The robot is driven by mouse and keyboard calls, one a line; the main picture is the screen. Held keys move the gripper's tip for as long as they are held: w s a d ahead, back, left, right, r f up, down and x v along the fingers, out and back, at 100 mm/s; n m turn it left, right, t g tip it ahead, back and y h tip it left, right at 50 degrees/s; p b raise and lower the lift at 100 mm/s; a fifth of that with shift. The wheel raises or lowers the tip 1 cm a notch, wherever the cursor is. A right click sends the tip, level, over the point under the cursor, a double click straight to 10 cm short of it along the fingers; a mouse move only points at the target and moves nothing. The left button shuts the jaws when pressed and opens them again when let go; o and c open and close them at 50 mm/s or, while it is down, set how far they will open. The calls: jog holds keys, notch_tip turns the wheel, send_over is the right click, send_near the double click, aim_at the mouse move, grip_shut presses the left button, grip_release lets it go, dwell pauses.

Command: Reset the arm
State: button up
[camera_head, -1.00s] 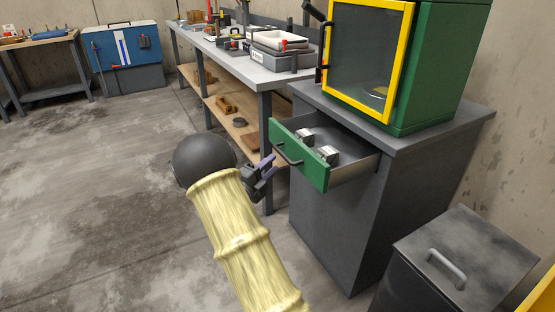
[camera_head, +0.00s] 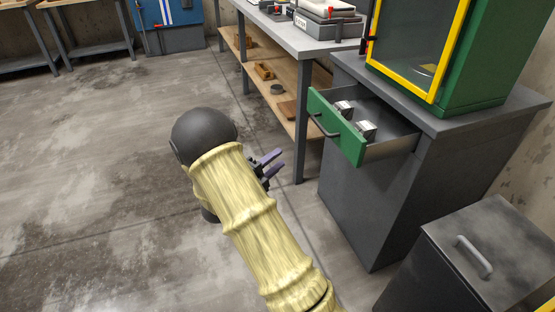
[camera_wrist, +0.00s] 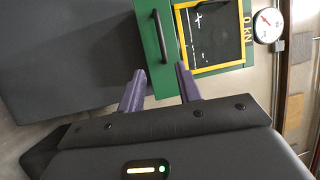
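My gripper (camera_head: 271,164) is in front of the grey cabinet, to the left of and below the open drawer in the head view, apart from it. Its two purple fingers stand apart with nothing between them; they also show in the wrist view (camera_wrist: 160,88). My arm in its pale yellow sleeve reaches up from the bottom of the head view and hides part of the gripper. The drawer (camera_head: 337,132) has a green front and a dark handle, and it stands pulled out. Two small metal blocks (camera_head: 366,130) lie inside it.
A green machine with a yellow-framed window (camera_head: 436,50) stands on the grey cabinet (camera_head: 357,208). A dark bin with a lid handle (camera_head: 485,262) is at the lower right. A workbench (camera_head: 300,40) stands behind. The concrete floor at the left (camera_head: 90,200) is clear.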

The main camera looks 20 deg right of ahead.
jog(key=shift+w+d, duration=0.1)
jog(key=w+a+n+t+y, duration=0.3)
jog(key=w+n+t+y, duration=0.15)
jog(key=n+y, duration=0.5)
jog(key=s+a+f+n+g+y, duration=0.1)
jog(key=s+a+n+y, duration=0.3)
jog(key=a+n+y, duration=0.4)
jog(key=s+n+g+y, duration=0.2)
jog(key=s+n+g, duration=0.5)
jog(key=s+n, duration=1)
notch_tip(320, 180, up, 34)
jog(key=s+m+p, duration=0.2)
jog(key=m+p, duration=0.1)
jog(key=p, duration=3.1)
jog(key=shift+s+a+f, duration=0.25)
jog(key=shift+s+a, duration=0.05)
jog(key=shift+h, duration=0.25)
